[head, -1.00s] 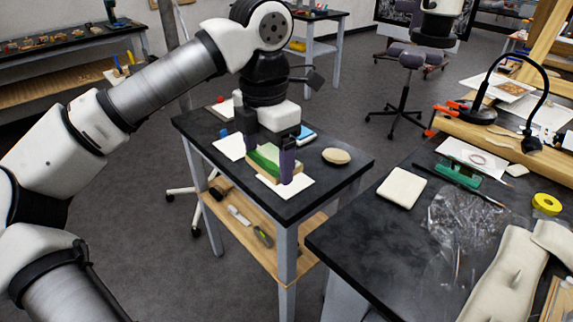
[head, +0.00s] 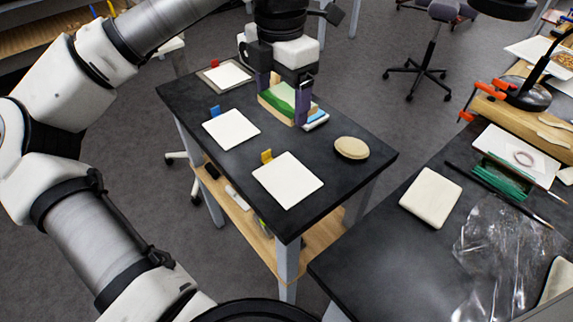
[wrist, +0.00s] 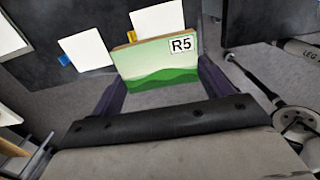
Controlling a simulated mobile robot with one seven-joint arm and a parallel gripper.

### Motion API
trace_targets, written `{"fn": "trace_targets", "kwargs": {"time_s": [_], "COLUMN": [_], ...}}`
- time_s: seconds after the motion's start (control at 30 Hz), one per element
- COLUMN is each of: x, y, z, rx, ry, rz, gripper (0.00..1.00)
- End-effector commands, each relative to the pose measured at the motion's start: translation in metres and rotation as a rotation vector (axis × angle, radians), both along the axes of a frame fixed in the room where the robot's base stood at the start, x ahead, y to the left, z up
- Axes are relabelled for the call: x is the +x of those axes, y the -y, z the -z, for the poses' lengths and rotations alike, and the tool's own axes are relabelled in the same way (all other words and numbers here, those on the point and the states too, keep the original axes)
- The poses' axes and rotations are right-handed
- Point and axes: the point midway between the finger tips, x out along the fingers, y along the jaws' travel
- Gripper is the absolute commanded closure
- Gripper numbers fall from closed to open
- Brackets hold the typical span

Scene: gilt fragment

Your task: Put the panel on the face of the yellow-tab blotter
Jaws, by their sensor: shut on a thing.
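My gripper (head: 283,101) is shut on the panel (head: 278,97), a thin board with wood-coloured edges and a green painted face. In the wrist view the panel (wrist: 160,63) shows green hills and a label reading R5, upright between the fingers. The yellow-tab blotter (head: 288,181) is a bare white square at the near part of the dark table, its yellow tab at its far left corner. The gripper and panel are beyond it in the head view, apart from it. The wrist view shows part of this blotter (wrist: 158,19) behind the panel's top edge.
A blue-tab blotter (head: 231,129) and a red-tab blotter (head: 224,75) lie farther back on the same table (head: 220,165). A beige oval (head: 351,147) lies right of the yellow-tab blotter. A blue-and-white item (head: 316,119) is close by the gripper. A cluttered bench stands at the right.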

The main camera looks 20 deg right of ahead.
Motion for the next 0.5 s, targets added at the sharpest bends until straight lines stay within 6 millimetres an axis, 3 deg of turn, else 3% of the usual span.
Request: {"fn": "trace_targets", "kwargs": {"time_s": [0.5], "x": [-0.001], "y": [0.0], "z": [0.127], "rx": [-0.002], "ry": [-0.005], "rz": [0.002], "gripper": [0.47]}}
